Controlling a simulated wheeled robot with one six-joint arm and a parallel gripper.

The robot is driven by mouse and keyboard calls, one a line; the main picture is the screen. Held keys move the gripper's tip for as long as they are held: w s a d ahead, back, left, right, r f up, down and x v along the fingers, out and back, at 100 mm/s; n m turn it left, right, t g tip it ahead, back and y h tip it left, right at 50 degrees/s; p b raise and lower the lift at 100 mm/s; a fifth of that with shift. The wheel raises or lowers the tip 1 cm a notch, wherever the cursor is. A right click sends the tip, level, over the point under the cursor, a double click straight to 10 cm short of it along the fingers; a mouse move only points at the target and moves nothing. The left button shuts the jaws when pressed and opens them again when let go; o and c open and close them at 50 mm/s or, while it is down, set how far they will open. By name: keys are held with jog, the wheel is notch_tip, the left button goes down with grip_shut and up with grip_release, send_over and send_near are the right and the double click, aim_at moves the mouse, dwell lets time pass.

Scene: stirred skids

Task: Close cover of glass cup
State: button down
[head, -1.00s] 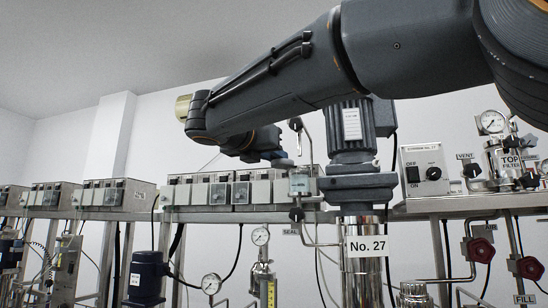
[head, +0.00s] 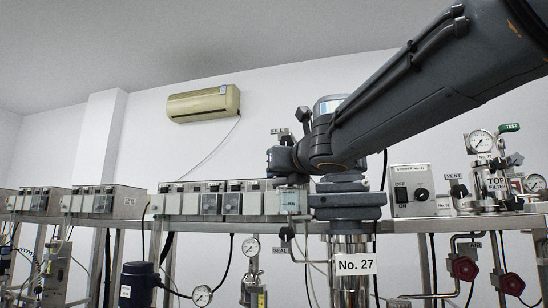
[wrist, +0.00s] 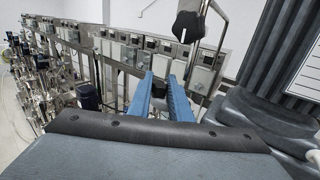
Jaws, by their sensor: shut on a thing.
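In the head view my wrist is right above the cup and hides the fingertips.
A black-handled valve (wrist: 187,24) on a bent pipe hangs close beyond the fingers. Control boxes (head: 205,201) line the shelf to the left. A switch box (head: 411,191) stands further right.

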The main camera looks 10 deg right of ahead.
jog(key=n+y, duration=0.1)
jog(key=y, duration=0.1)
jog(key=d+n+g+y, duration=0.1)
jog(key=shift+w+d+r+n+y, duration=0.1)
jog(key=shift+d+n+y, duration=0.2)
jog(key=shift+y, duration=0.1)
jog(key=shift+w+d+n+g+y+b, duration=0.15)
jog(key=shift+n+g+y+b, duration=0.15)
jog(key=shift+n+g+y, duration=0.35)
jog(key=shift+s+d+n+g+y+b, duration=0.1)
jog(key=shift+n+g+y+b, duration=0.25)
jog(key=shift+y, duration=0.5)
jog(key=shift+n+g+y, duration=0.3)
jog(key=c, duration=1.6)
grip_release()
jog(key=shift+a, duration=0.1)
jog(key=shift+c, duration=0.2)
jog(key=shift+d, duration=0.2)
